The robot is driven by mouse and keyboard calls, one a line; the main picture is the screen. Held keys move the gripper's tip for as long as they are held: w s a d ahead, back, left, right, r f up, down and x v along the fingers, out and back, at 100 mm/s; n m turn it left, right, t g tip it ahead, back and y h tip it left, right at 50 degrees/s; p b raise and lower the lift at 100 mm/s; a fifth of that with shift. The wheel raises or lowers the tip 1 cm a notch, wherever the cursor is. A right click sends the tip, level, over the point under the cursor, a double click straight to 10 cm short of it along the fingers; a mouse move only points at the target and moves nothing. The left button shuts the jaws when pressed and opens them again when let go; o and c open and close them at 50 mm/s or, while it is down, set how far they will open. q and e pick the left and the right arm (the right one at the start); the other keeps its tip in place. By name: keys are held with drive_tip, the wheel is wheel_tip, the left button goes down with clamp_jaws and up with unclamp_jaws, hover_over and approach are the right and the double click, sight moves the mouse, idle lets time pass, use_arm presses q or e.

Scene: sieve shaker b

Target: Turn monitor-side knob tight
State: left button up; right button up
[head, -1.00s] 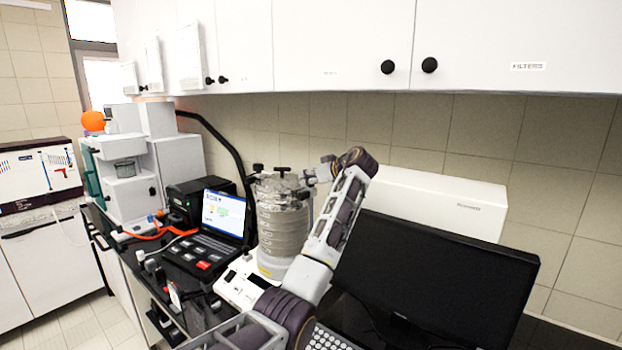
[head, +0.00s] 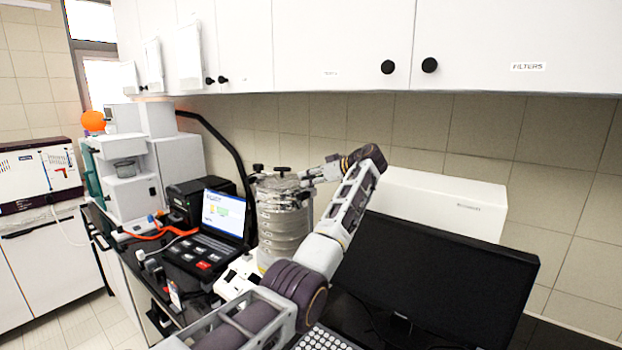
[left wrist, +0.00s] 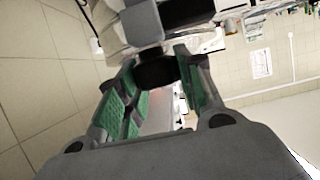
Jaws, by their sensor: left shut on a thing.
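The sieve stack (head: 280,228), several round metal sieves under a clamped lid, stands on the white shaker base. Black knobs sit on its top at the left (head: 258,168) and middle (head: 283,170). My left gripper (head: 308,180) is at the stack's right, monitor-side edge and hides the knob there in the head view. In the left wrist view the green-padded fingers of the left gripper (left wrist: 157,85) are shut on a dark knob, the monitor-side knob (left wrist: 156,70). How tight it is cannot be seen. My right gripper is not in view.
A black monitor (head: 432,275) stands right of the stack, close to my left arm. A white box (head: 440,205) is behind it. A laptop (head: 222,215) lies left of the stack. Wall cabinets (head: 340,45) hang above.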

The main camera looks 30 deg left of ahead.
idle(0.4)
use_arm(q)
drive_tip(key=o, duration=1.1)
drive_tip(key=shift+c, duration=0.2)
drive_tip(key=v, duration=1.2)
drive_tip(key=shift+w+f, duration=0.1)
drive_tip(key=shift+f, duration=0.05)
